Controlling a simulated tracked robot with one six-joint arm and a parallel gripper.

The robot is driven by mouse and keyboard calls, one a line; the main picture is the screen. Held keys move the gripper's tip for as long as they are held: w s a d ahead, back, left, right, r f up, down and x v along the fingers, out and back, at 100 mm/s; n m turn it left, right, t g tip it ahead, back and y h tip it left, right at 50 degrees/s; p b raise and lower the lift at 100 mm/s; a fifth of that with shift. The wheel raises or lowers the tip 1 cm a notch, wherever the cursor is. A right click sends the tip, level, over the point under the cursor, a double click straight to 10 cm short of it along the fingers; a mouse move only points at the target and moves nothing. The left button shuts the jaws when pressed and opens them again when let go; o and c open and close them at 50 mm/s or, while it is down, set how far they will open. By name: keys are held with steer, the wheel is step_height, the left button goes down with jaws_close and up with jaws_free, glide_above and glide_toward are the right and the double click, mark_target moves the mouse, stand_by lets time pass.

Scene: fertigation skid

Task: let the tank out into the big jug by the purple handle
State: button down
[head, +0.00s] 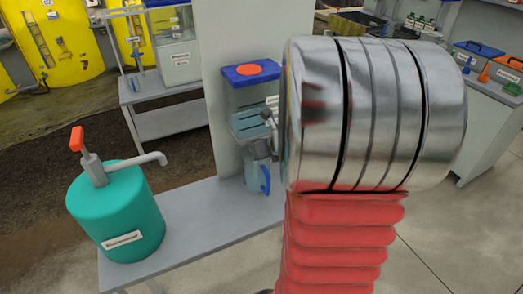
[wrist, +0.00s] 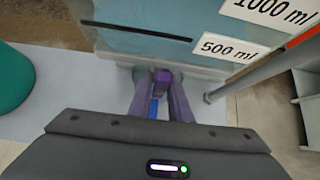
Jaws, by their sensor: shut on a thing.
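The tank (head: 243,98) is a clear box with a blue lid and an orange-red cap, holding bluish liquid, against a pale panel. In the wrist view its wall (wrist: 140,62) carries a dark level line and labels reading 1000 ml and 500 ml. My gripper (wrist: 161,88) is shut on the purple handle (wrist: 163,76) low on the tank's front. The jug (head: 251,178), clear with a blue handle, stands on the bench below the tank. A blue strip, perhaps its handle, shows between my fingers in the wrist view. My arm hides part of the tank in the head view.
A green drum (head: 118,212) with an orange-handled pump and a grey spout stands on the grey bench (head: 205,215), left of the jug. Another shelf (head: 165,95) with a tank stands behind. A grey post (wrist: 245,80) rises right of the gripper.

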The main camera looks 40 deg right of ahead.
steer(key=shift+f, duration=0.15)
steer(key=c, duration=1.7)
jaws_free()
steer(key=shift+v, duration=6.95)
steer(key=shift+w, duration=0.1)
